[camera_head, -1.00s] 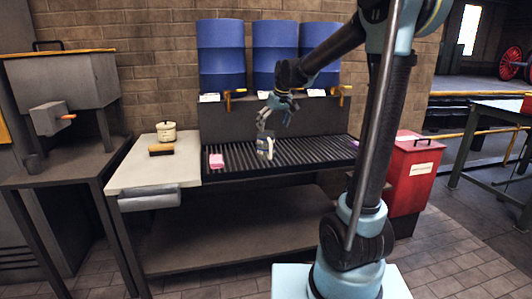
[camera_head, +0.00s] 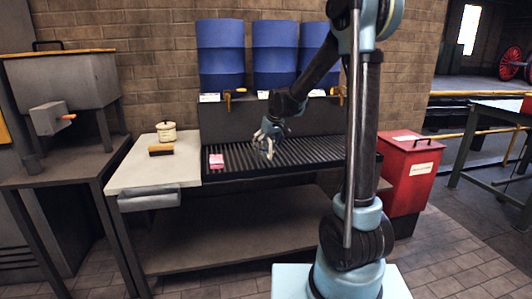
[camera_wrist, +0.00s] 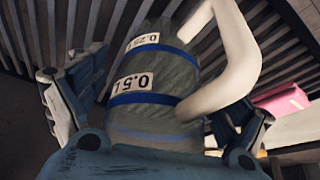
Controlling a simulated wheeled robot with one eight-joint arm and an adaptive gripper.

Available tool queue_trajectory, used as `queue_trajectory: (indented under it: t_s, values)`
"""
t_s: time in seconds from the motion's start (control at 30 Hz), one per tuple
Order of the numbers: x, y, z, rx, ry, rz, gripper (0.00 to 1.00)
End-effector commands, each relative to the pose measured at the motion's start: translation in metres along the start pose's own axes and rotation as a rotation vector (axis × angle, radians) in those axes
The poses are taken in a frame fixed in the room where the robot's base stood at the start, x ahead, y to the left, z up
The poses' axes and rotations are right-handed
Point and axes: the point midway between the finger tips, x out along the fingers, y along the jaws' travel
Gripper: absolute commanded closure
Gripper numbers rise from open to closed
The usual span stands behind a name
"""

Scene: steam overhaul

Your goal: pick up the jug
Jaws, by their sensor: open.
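The jug (camera_wrist: 152,75) is a grey, see-through measure with blue bands, labels reading 0.5 L and a second marking, and a cream handle (camera_wrist: 238,60). In the wrist view it fills the middle, between the two fingers of my gripper (camera_wrist: 150,105). The fingers are spread, one on each side of it; the right finger is close to the handle's lower end. I cannot tell whether either finger touches it. In the head view my gripper (camera_head: 266,143) is low over the slatted rack (camera_head: 310,152) and mostly hides the jug.
A pink block (camera_head: 216,161) lies at the rack's left end. A lidded pot (camera_head: 166,132) and a brush (camera_head: 161,150) stand on the pale side top (camera_head: 135,170). Blue drums (camera_head: 221,55) with brass taps (camera_head: 233,95) hang above the rack. A red bin (camera_head: 408,175) stands right.

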Motion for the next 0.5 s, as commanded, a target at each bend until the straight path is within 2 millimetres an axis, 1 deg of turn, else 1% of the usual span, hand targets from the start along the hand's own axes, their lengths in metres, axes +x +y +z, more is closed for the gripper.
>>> queue_trajectory:
  t_s: [0.03,0.13,0.4,0.43,0.47,0.5]
  values:
    - [0.0050,0.0000,-0.0004,0.000,0.000,0.000,0.08]
    - [0.0106,0.0000,-0.0001,0.000,0.000,0.000,0.08]
    - [0.0124,0.0000,0.0002,0.000,0.000,0.000,0.08]
    - [0.0124,0.0000,0.0002,0.000,0.000,0.000,0.13]
    - [0.0124,0.0000,0.0002,0.001,0.000,0.000,0.20]
    - [0.0124,0.0000,0.0002,0.001,0.000,0.000,0.29]
